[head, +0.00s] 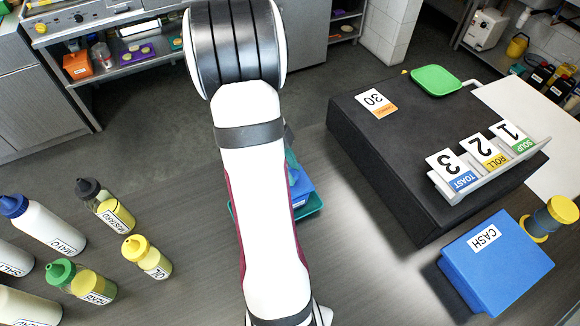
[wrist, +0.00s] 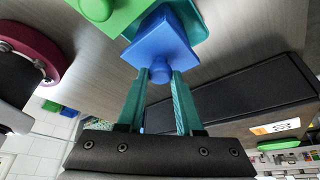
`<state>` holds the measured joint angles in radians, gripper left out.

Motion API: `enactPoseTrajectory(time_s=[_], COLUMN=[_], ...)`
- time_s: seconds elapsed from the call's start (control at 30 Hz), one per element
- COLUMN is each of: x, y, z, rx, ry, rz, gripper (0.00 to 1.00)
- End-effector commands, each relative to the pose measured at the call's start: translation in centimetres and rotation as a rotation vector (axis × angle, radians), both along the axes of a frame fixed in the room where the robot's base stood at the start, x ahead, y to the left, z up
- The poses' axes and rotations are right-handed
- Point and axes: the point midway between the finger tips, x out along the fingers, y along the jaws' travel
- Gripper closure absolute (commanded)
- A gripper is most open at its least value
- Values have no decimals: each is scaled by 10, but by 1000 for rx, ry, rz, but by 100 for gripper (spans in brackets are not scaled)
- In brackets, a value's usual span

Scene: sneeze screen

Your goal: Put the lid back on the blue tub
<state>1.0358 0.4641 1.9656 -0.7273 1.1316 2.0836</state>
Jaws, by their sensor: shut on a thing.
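A blue square lid with a round knob (wrist: 160,48) shows in the wrist view, knob towards me. My gripper (wrist: 160,78) has its two teal fingers closed on the knob. In the head view my arm hides most of this, and only a bit of blue (head: 301,188) shows right of the arm, above a teal tray (head: 312,207). The tray also shows behind the blue lid in the wrist view (wrist: 195,20). I cannot make out the blue tub apart from the lid, nor whether the lid rests on it.
A green knobbed piece (wrist: 118,14) is close beside the blue lid. A dark raised block (head: 390,150) with number cards stands to the right, with a blue cash box (head: 510,275) in front. Several bottles (head: 105,205) stand at left. Counter between tray and block is clear.

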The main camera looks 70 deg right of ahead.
Motion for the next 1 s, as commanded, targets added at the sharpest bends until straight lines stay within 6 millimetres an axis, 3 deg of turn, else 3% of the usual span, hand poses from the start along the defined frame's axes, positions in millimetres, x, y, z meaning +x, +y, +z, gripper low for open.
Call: enactPoseTrajectory(time_s=[1.0], x=[0], y=[0], z=[-6], rx=[0], ry=[0], rz=[0], gripper=[100])
